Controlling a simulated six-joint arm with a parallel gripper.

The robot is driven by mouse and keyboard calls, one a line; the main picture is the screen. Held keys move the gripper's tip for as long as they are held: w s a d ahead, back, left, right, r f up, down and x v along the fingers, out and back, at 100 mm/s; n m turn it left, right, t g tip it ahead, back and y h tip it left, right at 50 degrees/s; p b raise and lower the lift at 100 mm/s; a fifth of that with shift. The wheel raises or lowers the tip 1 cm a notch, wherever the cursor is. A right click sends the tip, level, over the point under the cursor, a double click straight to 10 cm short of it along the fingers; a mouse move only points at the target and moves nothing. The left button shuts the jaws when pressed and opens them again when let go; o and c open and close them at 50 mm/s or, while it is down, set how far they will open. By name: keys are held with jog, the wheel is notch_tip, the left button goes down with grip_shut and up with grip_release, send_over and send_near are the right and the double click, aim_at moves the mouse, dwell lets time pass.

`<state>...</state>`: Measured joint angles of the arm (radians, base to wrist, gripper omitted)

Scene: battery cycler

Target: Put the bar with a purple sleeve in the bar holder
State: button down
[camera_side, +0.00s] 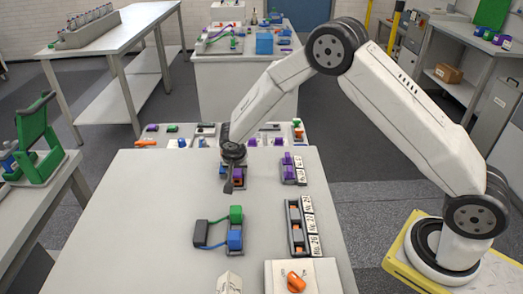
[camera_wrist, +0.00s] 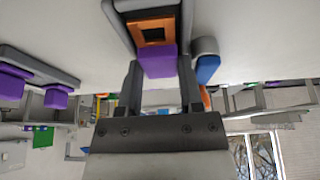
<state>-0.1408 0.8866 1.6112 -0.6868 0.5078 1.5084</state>
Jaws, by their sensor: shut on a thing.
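My gripper (camera_side: 232,184) is low over the far part of the grey table in the side view. In the wrist view its two dark fingers (camera_wrist: 160,88) are closed on the sides of the bar with a purple sleeve (camera_wrist: 157,64). The bar's orange, square end with a dark centre (camera_wrist: 152,32) lies between grey walls. In the side view the purple and orange bar (camera_side: 239,174) is partly hidden by my gripper. A grey bar holder (camera_side: 301,176) with purple-sleeved bars stands to its right; purple parts on a grey base (camera_wrist: 40,70) also show in the wrist view.
A blue part (camera_wrist: 207,68) is close beside the bar. A labelled rack (camera_side: 299,228) with orange-and-grey bars stands nearer the camera, beside a grey unit with green and blue connectors (camera_side: 235,214). An orange knob (camera_side: 296,281) is at the front. The table's left side is clear.

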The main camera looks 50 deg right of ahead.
jog(key=shift+s+f, duration=0.1)
jog(key=shift+f, duration=0.5)
dwell(1.0)
jog(key=shift+c, duration=0.8)
grip_release()
jog(key=shift+v, duration=4.25)
jog(key=shift+d+r, duration=0.1)
jog(key=s+d+r+n+y, duration=0.1)
jog(key=s+n, duration=0.3)
jog(key=s, duration=0.7)
jog(key=s+d+r+n+y, duration=0.2)
jog(key=s+n, duration=0.3)
jog(key=s, duration=0.7)
jog(key=shift+d+r, duration=0.6)
jog(key=shift+r, duration=0.25)
